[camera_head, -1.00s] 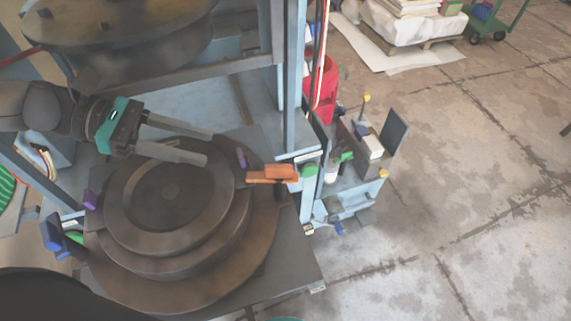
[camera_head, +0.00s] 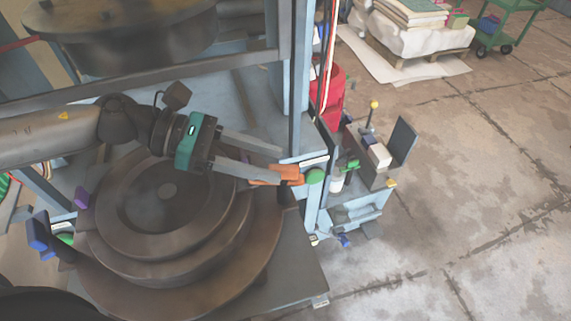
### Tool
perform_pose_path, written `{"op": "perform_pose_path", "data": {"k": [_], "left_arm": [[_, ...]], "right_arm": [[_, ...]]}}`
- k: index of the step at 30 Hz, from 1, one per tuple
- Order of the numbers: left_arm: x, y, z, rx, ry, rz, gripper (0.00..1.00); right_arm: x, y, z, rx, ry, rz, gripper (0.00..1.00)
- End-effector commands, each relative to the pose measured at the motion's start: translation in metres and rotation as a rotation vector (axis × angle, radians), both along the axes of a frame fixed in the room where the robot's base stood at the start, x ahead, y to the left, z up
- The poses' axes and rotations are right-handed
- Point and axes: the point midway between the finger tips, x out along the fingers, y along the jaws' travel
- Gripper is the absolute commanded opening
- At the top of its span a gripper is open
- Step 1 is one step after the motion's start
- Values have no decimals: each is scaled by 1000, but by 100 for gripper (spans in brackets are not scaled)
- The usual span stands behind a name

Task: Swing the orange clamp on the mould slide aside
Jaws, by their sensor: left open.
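The orange clamp (camera_head: 289,170) sits at the right edge of the round, stepped brown mould (camera_head: 165,235), next to the frame post. The mould rests on the grey slide plate (camera_head: 303,268). My left gripper (camera_head: 280,165) reaches in from the left with its two long grey fingers apart. The fingertips are at the clamp. The near finger overlaps the clamp in the picture and hides part of it. The far finger ends just above and behind the clamp. I cannot tell whether either finger touches it. My right gripper is not in view.
The upper round press plate (camera_head: 120,35) hangs at the top left. A grey-blue post (camera_head: 297,80) stands close behind the clamp. A green round part (camera_head: 315,176) is just right of the clamp. A blue clamp-like part (camera_head: 38,232) is at the mould's left. Open floor lies right.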

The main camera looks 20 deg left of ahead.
Motion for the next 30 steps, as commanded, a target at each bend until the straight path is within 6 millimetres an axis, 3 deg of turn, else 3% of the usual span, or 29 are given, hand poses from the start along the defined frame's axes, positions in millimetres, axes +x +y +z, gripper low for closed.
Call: {"op": "perform_pose_path", "data": {"k": [9,22,30], "left_arm": [[7,-27,-10,-2,-1,-1,48],[8,-33,-13,0,-1,-1,48],[8,-33,-13,0,-1,-1,18]], "right_arm": [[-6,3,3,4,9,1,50],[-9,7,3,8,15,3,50],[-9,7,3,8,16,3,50]]}}
